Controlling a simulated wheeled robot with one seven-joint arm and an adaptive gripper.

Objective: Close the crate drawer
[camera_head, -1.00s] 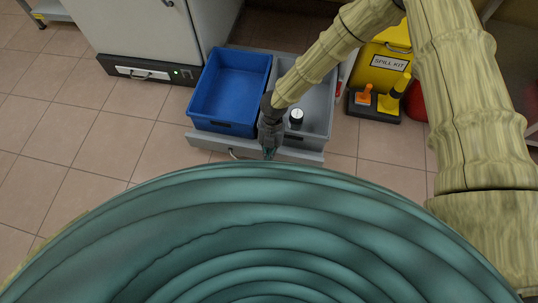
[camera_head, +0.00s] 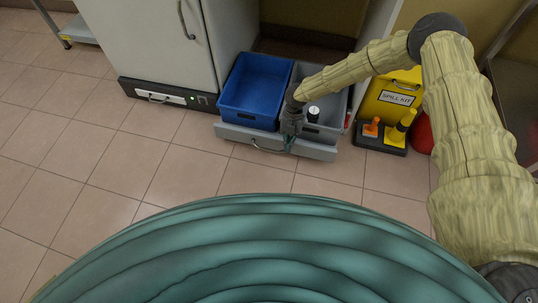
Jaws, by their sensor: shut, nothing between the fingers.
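The crate drawer (camera_head: 238,134) is a low grey drawer near the floor, pulled out, with a curved handle (camera_head: 268,149) on its front. It bears a blue crate (camera_head: 249,92) on the left and a grey crate (camera_head: 333,104) on the right. A dark bottle with a white cap (camera_head: 313,114) stands in the grey crate. My gripper (camera_head: 290,143) is shut and empty at the drawer front, by the right end of the handle. Whether it touches the front I cannot tell. My arm hides part of the grey crate.
A light cabinet (camera_head: 150,45) stands left of the drawer. A yellow spill kit (camera_head: 392,97) and a dark tray with orange and yellow items (camera_head: 380,143) stand close on the right. The tiled floor (camera_head: 150,165) in front is clear.

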